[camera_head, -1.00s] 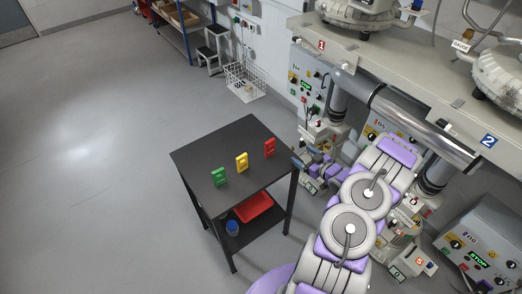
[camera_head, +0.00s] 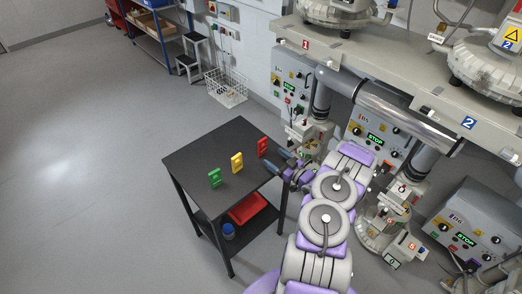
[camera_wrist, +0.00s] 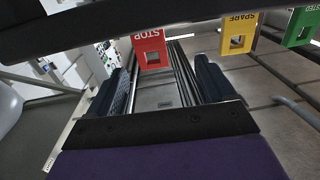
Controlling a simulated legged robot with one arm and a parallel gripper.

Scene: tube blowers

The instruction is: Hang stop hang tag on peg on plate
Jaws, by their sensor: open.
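The red stop hang tag (camera_head: 263,147) stands upright near the right edge of the black table (camera_head: 205,155). In the wrist view the red tag (camera_wrist: 150,48) shows STOP upside down and a square hole. My gripper (camera_head: 287,160) is just right of the red tag in the head view. In the wrist view its two dark fingers (camera_wrist: 166,75) are apart, with the red tag ahead between their tips. Nothing is held. I cannot make out a peg on a plate in these views.
A yellow spare tag (camera_head: 237,162) and a green tag (camera_head: 214,178) stand left of the red one. A red tray (camera_head: 247,208) and a blue container (camera_head: 228,231) are on the lower shelf. Blower machines with control boxes (camera_head: 364,134) stand to the right. Floor left of the table is clear.

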